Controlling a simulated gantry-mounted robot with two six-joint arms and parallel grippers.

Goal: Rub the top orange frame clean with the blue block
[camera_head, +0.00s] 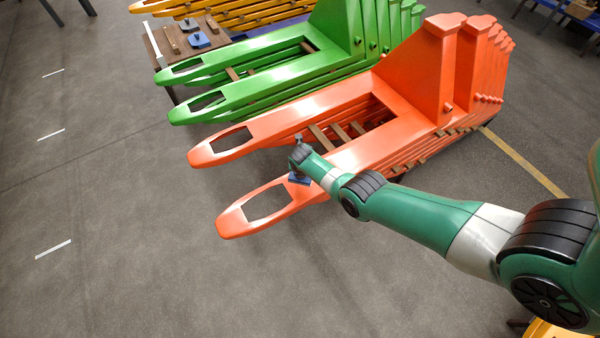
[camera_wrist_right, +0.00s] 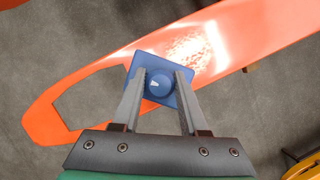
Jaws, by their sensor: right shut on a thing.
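The top orange frame (camera_head: 345,155) lies on a stack of orange frames in the head view, with its two prongs pointing left. In the right wrist view its near prong (camera_wrist_right: 215,45) crosses the picture, with an opening near its rounded tip and a bright, uneven shiny patch. The blue block (camera_wrist_right: 169,66) has a flat square base and a round knob. My right gripper (camera_wrist_right: 157,84) is shut on the knob, over the near prong behind the opening. The block also shows small in the head view (camera_head: 299,179). Whether it touches the frame is hard to tell. My left gripper is not in view.
Green frames (camera_head: 290,65) and yellow frames (camera_head: 240,12) stand beyond the orange stack. A small table (camera_head: 168,48) at the upper left carries blue and dark blocks. Wooden slats (camera_head: 322,138) show between the prongs. The grey floor (camera_head: 110,230) at left is clear.

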